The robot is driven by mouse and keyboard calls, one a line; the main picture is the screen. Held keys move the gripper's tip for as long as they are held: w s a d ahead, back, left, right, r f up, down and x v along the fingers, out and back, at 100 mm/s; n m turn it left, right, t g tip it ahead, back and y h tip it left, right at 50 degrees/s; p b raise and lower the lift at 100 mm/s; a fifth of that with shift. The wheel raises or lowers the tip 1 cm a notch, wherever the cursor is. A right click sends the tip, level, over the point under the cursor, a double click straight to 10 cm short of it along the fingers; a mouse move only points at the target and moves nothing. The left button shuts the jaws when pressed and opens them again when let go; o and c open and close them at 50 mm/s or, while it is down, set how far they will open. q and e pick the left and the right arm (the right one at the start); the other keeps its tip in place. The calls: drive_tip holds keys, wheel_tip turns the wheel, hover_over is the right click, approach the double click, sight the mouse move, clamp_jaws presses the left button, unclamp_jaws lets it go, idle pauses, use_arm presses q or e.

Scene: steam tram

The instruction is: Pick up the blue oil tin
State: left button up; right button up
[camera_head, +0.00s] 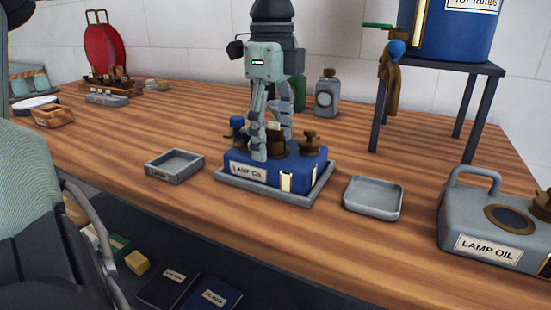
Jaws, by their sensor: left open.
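The blue oil tin (305,170) sits on a grey tray (262,193) in the middle of the wooden table. It has a "LAMP OIL" label on its front and brass-coloured caps on top. My left gripper (272,150) points down from above, its fingers open at the top of the tin. The fingers hide part of the tin's top, and I cannot tell whether they touch it. My right gripper is not in view.
Small grey trays stand left (174,166) and right (373,198) of the tin. A grey lamp oil can (480,212) is at the right edge. A stand (440,66) holds a blue drum (452,32) at the back right. A grey bottle (327,92) stands behind.

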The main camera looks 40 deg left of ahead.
use_arm(q)
drive_tip(key=shift+c, duration=0.5)
clamp_jaws()
